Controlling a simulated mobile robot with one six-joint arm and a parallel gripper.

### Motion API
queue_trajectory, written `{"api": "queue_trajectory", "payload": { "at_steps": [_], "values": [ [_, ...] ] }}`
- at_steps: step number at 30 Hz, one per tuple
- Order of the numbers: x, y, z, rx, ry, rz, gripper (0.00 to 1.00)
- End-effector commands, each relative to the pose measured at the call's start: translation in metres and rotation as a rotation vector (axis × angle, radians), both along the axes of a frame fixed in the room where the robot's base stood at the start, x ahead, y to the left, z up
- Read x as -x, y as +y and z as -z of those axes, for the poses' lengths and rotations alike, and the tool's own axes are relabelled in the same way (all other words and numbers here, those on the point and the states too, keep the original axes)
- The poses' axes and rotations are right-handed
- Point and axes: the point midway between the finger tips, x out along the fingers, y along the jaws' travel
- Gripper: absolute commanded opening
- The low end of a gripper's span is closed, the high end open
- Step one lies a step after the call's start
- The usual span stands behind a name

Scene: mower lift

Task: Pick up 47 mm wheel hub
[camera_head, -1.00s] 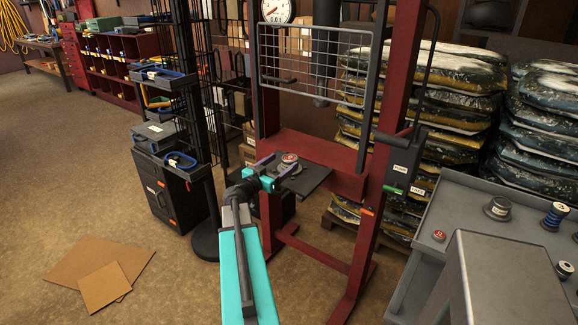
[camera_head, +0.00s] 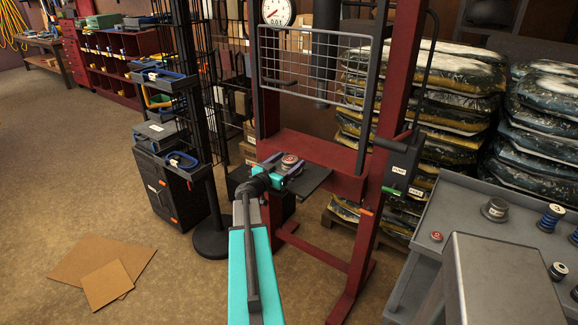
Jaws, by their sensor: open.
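A round grey metal part with a red centre (camera_head: 289,160), which looks like a wheel hub, sits on the dark plate (camera_head: 312,181) of the red press frame. A second round grey part (camera_head: 495,209) lies on the grey cart at the right. Neither part's size can be read.
The grey cart (camera_head: 455,215) also holds a small red-topped piece (camera_head: 436,237) and blue spools (camera_head: 552,217). The red press uprights (camera_head: 372,190) and wire guard (camera_head: 315,65) stand close to my gripper. A black rack (camera_head: 205,150) stands left. Cardboard (camera_head: 105,280) lies on otherwise open floor.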

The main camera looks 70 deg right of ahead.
Motion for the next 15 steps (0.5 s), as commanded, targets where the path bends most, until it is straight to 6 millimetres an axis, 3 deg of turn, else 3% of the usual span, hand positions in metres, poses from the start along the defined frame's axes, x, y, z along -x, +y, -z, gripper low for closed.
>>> {"api": "queue_trajectory", "payload": {
  "at_steps": [15],
  "values": [
    [0.0024, -0.0086, 0.0002, 0.000, 0.001, 0.000, 0.73]
  ]
}}
